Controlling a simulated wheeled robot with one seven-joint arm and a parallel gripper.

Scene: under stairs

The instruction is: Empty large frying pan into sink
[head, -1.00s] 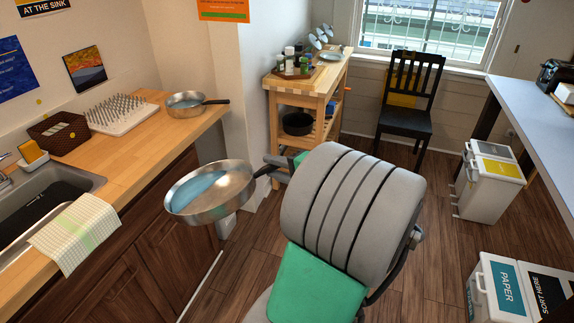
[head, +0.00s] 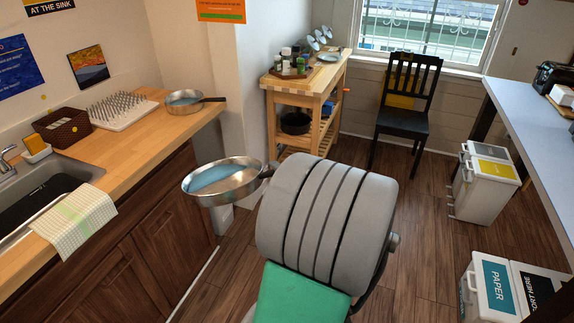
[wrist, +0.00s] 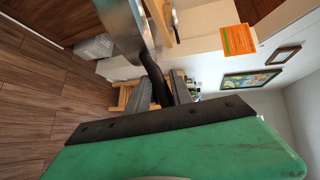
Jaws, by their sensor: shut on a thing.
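A large steel frying pan (head: 232,190) with blue liquid in it is held in the air in the head view, to the right of the counter edge. It looks slightly tilted. My gripper (wrist: 165,90) is shut on its dark handle in the wrist view, where part of the pan (wrist: 122,25) shows at the top. In the head view my arm hides the gripper and most of the handle. The sink (head: 48,160) is set in the wooden counter at the left edge, apart from the pan. Its dark basin is only partly in view.
A checked cloth (head: 68,222) hangs over the counter's front edge by the sink. Wooden floor is open to the right, before the white bins (head: 488,185).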

